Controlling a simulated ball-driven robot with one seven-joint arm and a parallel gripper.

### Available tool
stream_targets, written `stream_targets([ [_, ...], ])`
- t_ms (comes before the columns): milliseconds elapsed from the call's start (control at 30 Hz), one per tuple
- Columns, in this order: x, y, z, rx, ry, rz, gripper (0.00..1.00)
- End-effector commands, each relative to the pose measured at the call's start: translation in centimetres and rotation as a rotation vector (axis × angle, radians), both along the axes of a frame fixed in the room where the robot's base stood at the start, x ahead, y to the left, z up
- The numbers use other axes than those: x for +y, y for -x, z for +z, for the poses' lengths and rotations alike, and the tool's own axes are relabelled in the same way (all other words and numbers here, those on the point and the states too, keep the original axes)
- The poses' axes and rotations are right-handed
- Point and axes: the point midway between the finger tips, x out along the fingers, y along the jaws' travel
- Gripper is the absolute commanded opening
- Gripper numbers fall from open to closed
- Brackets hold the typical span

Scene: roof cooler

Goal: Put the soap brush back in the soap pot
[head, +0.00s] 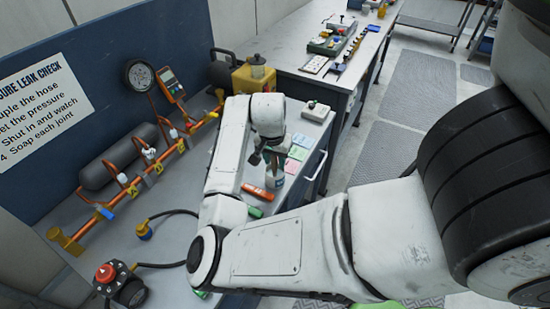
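My gripper (266,157) points down over the bench, at the end of my white arm. Its dark fingers are small and partly covered by the wrist, so I cannot tell whether they are apart or hold anything.
An orange tube (257,191) and a green one (255,212) lie near the pot. Coloured cards (298,153) lie to its right. A copper pipe manifold (145,180) runs along the left. A yellow pump (254,77) stands behind.

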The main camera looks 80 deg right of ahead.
Motion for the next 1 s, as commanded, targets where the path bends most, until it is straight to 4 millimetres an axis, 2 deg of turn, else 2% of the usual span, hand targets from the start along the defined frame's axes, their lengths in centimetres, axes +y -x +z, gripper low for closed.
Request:
stream_targets([
  [33,0.0,0.0,0.0,0.0,0.0,0.0,0.43],
  [100,0.0,0.0,0.0,0.0,0.0,0.0,0.5],
  [367,0.0,0.0,0.1,0.0,0.0,0.0,0.5],
  [467,0.1,-0.1,0.7,-0.001,0.001,-0.001,0.5],
  [1000,1.7,-0.2,9.5,-0.001,0.001,-0.002,0.5],
])
